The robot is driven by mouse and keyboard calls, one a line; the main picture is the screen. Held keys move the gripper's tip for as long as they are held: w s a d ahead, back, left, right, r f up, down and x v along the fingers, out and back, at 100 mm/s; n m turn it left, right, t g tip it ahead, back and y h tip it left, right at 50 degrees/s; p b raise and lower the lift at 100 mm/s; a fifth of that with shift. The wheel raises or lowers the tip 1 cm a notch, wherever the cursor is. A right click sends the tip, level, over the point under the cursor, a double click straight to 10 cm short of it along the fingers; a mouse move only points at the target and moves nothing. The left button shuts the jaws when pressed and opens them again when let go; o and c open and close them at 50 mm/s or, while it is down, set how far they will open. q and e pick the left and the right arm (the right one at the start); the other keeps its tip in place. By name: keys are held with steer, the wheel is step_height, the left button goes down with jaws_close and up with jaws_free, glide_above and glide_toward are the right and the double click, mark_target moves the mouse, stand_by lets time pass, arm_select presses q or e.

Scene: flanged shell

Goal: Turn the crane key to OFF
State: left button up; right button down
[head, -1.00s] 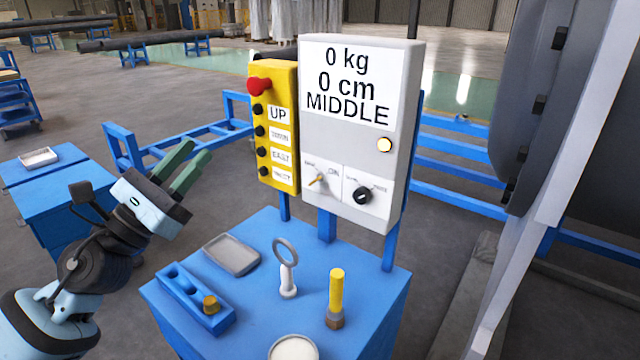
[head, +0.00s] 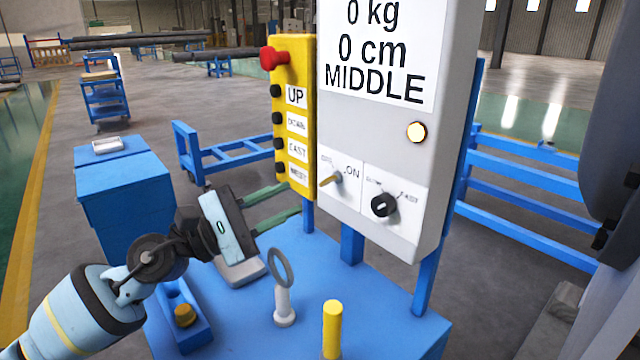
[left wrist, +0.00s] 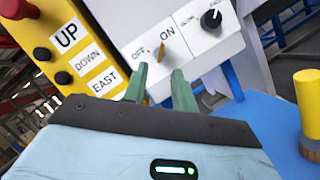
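The crane key (head: 331,179) is a small brass key in the left switch of the grey control panel (head: 385,130), which also shows in the left wrist view (left wrist: 225,45). In the left wrist view, the key (left wrist: 161,47) sits between the OFF and ON labels; I cannot tell exactly which way it is turned. My left gripper (head: 293,199) has two green fingers, spread apart and empty, pointing towards the panel. In the left wrist view, the left gripper (left wrist: 160,69) has its fingertips on either side of the line to the key, apparently short of it. My right gripper is out of view.
A yellow button box (head: 296,120) with a red knob stands left of the panel. A black selector knob (head: 384,205) is right of the key. Below, the blue table (head: 390,335) holds a ring on a stand (head: 282,290), a yellow-topped peg (head: 332,325) and a grey tray (head: 243,270).

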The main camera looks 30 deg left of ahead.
mark_target(320, 184)
arm_select(q)
steer(key=p+x, duration=0.3)
steer(key=x, duration=0.2)
steer(key=shift+w+d+r, duration=0.15)
steer(key=shift+w+r, duration=0.15)
steer(key=shift+w+d+p, duration=0.35)
steer(key=shift+w+d, duration=0.1)
steer(key=shift+w, duration=0.1)
jaws_close()
